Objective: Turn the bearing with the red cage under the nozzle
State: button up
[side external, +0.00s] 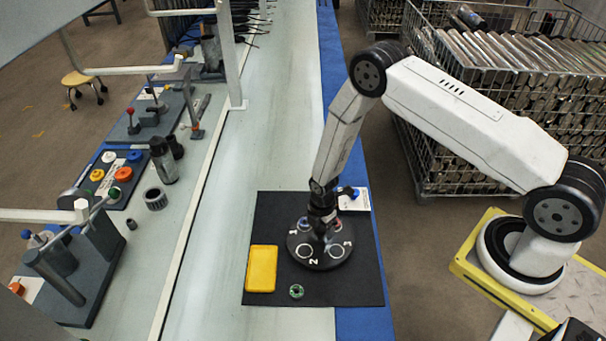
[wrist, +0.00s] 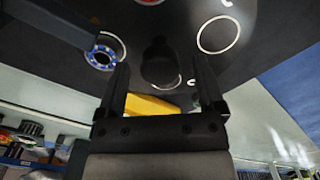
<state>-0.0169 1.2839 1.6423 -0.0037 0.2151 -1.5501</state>
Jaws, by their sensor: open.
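A dark round turntable (side external: 318,262) with white rings and the numbers 1, 2 and 3 sits on a black mat (side external: 362,288). In the wrist view, a bearing with a blue cage (wrist: 101,57) sits at a ring on the left. Only a sliver of a red part (wrist: 150,1), likely the red-caged bearing, shows at the top edge. My gripper (wrist: 162,82) is open and points down over the turntable's middle. Its fingers stand either side of a dark central knob (wrist: 160,62); contact cannot be told.
A yellow tray (side external: 262,268) lies left of the turntable. A green-caged bearing (side external: 297,291) lies on the mat in front. An empty ring (wrist: 217,34) shows in the wrist view. A bench with fixtures and coloured rings (side external: 114,176) stands left; a wire crate (side external: 480,110) stands behind right.

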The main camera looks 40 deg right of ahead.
grip_shut()
dwell(0.3)
jog(key=shift+n, duration=4.5)
grip_release()
